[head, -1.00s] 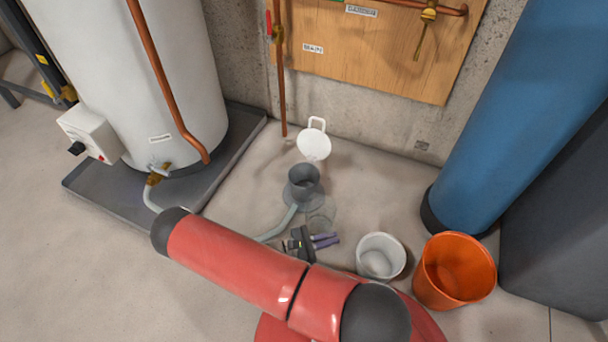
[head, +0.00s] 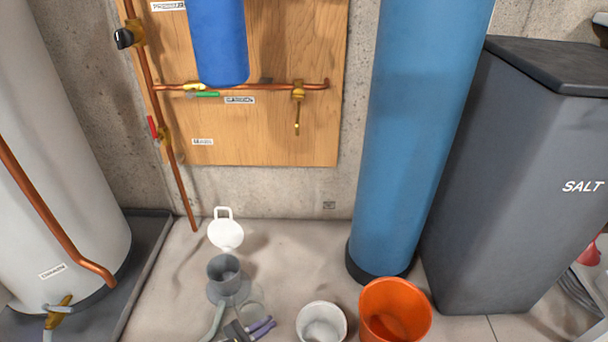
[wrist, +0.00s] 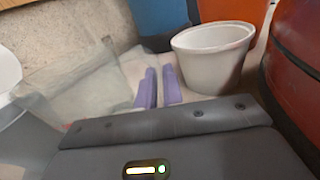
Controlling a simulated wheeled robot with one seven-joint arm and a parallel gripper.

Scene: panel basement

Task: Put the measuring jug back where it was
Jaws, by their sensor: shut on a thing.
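A clear, see-through vessel, seemingly the measuring jug (head: 252,312), shows faintly beside my gripper in the head view. In the wrist view the clear jug (wrist: 75,88) fills the area left of the fingers. My gripper (head: 268,323) is low over the floor, with two purple fingers. In the wrist view the fingers (wrist: 159,85) stand slightly apart, closed on part of the jug, probably its handle. The held part is too faint to make out. I cannot tell whether the jug touches the floor.
A grey drain pot (head: 223,270) with a hose stands beyond the jug, and a white handled vessel (head: 226,235) behind it. A white bucket (head: 321,323) and an orange bucket (head: 396,312) stand to the right. A blue tank (head: 415,140) and salt bin (head: 500,180) stand behind.

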